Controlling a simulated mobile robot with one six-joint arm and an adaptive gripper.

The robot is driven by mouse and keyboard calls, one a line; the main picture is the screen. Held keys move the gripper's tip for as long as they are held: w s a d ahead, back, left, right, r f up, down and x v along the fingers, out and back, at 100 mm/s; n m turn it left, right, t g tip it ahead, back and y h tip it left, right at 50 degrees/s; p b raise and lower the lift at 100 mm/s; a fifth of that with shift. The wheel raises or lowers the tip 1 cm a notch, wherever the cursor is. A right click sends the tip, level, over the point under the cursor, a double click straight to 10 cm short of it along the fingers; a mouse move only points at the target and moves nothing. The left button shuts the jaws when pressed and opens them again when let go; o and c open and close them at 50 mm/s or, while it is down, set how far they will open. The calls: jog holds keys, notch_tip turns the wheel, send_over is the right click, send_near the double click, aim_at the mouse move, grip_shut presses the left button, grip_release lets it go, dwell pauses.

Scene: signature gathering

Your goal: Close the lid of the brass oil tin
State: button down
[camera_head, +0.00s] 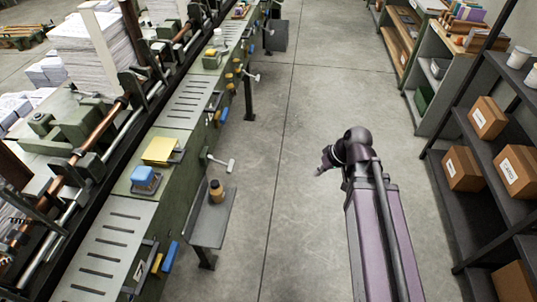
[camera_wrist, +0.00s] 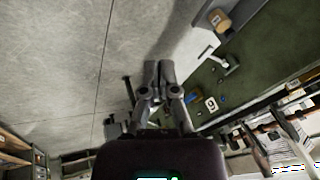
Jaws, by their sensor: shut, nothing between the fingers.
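A small tan-brown tin (camera_head: 216,191), which looks like the brass oil tin, stands upright on a grey side shelf (camera_head: 207,230) beside the green machine. The tin also shows near the top right of the wrist view (camera_wrist: 220,20). It is too small to tell how its lid sits. My gripper (camera_head: 323,164) hangs over the open floor to the right of the tin, well apart from it. In the wrist view my gripper's fingers (camera_wrist: 158,68) are together, with nothing between them.
The long green machine (camera_head: 190,135) runs along the left, with a T-shaped handle (camera_head: 222,163) jutting out above the shelf. A blue item (camera_head: 145,178) and a yellow pad (camera_head: 160,150) lie on it. Dark shelves with cardboard boxes (camera_head: 463,168) stand right. The grey floor between is clear.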

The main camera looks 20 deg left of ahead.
jog(key=s+d+f+m+h, duration=0.1)
jog(key=d+m+h, duration=0.4)
jog(key=d, duration=1.2)
jog(key=shift+s+f+m+g, duration=0.35)
jog(key=shift+s+m, duration=0.3)
jog(key=shift+m, duration=0.25)
jog(key=shift+s, duration=0.15)
